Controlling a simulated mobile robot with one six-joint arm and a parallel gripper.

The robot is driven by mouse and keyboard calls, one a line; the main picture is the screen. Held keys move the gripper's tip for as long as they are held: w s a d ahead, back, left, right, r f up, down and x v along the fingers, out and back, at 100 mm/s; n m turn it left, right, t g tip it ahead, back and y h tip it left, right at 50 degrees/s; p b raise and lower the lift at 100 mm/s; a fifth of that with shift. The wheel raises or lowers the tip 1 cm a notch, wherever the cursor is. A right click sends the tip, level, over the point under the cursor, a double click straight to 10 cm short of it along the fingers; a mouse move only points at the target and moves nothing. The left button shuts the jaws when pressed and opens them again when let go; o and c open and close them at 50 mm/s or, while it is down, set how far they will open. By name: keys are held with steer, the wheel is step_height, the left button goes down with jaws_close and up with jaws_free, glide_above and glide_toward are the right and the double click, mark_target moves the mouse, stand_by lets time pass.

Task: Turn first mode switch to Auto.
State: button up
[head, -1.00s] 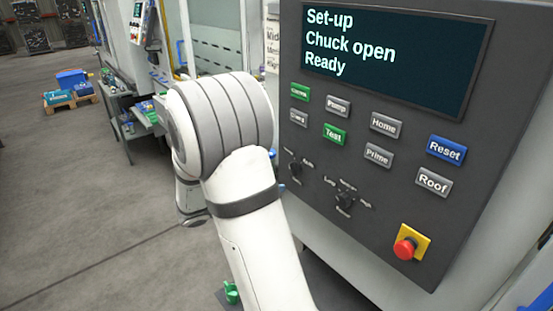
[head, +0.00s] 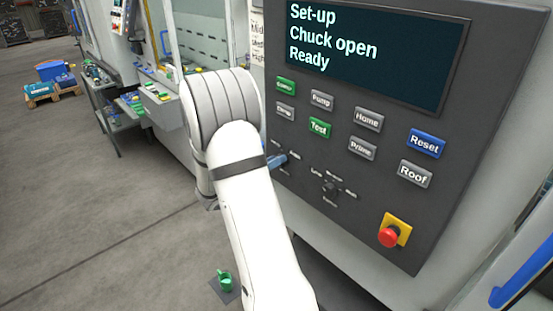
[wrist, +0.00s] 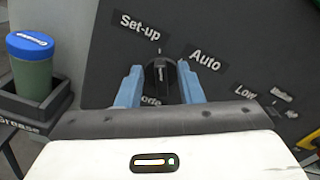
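The first mode switch is a black rotary knob (wrist: 160,74) with a light pointer line, on the dark panel, in the wrist view. Its pointer is roughly upright in the picture, between the Set-up label (wrist: 140,25) and the Auto label (wrist: 205,60). My gripper (wrist: 160,84) has its two blue fingers on either side of the knob, open, with a visible gap on each side. In the head view my gripper's blue fingertip (head: 276,161) is at the panel beside this switch, and my arm and gripper hide most of the knob. The display (head: 370,50) reads "Set-up, Chuck open, Ready".
A second rotary switch (head: 330,187) sits to the right on the panel. Several buttons, including Test (head: 319,127) and Reset (head: 426,143), are above. A red emergency stop (head: 389,236) is lower right. A green container with a blue lid (wrist: 31,60) stands left in the wrist view.

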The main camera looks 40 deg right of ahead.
steer(key=shift+c, duration=0.4)
jaws_close()
steer(key=m+b, duration=0.4)
steer(key=b, duration=0.2)
steer(key=m+b, duration=0.4)
steer(key=b, duration=0.2)
steer(key=s+m+b, duration=0.1)
steer(key=m+b, duration=0.2)
steer(key=b, duration=0.3)
steer(key=shift+f+m, duration=0.25)
steer(key=shift+m, duration=0.15)
steer(key=shift+b, duration=0.35)
steer(key=shift+r, duration=0.1)
steer(key=shift+o, duration=0.4)
jaws_free()
steer(key=shift+r, duration=0.1)
